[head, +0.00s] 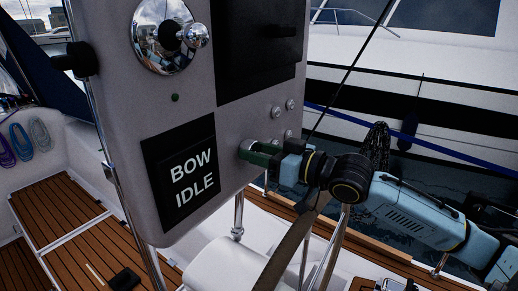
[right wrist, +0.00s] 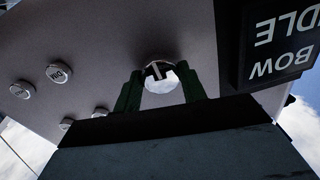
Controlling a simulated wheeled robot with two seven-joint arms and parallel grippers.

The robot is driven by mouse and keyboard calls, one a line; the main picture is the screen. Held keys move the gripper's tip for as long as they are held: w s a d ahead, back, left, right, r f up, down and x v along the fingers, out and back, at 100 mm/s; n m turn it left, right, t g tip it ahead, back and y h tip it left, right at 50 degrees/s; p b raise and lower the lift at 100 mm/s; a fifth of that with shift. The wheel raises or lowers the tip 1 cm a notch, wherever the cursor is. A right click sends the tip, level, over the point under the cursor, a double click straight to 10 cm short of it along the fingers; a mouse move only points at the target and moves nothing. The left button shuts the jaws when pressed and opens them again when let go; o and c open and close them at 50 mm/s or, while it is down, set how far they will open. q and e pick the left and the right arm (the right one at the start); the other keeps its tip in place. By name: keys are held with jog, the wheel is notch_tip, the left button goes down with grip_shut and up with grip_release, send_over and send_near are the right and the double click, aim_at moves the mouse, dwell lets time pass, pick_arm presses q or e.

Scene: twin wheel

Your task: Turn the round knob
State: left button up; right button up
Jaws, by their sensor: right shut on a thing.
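The round knob (head: 245,148) is a small silvery knob on the lower right part of the grey console face, right of the BOW IDLE display. In the right wrist view the knob (right wrist: 161,80) shows a bright round face with a dark mark at its top. My right gripper (head: 258,150) comes from the right, its green fingers shut on the knob from both sides. In the right wrist view the fingers (right wrist: 160,92) stand left and right of it. My left gripper is not in view.
The BOW IDLE display (head: 190,172) sits beside the knob. Several small buttons (head: 276,112) lie above it. A chrome lever hub (head: 165,36) and a dark panel (head: 256,45) are higher up. A steering wheel rim (head: 290,245) passes below my right arm.

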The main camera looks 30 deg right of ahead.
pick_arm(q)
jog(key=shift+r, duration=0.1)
pick_arm(e)
jog(key=shift+f+m, duration=0.1)
jog(key=shift+m, duration=0.3)
jog(key=o, duration=1)
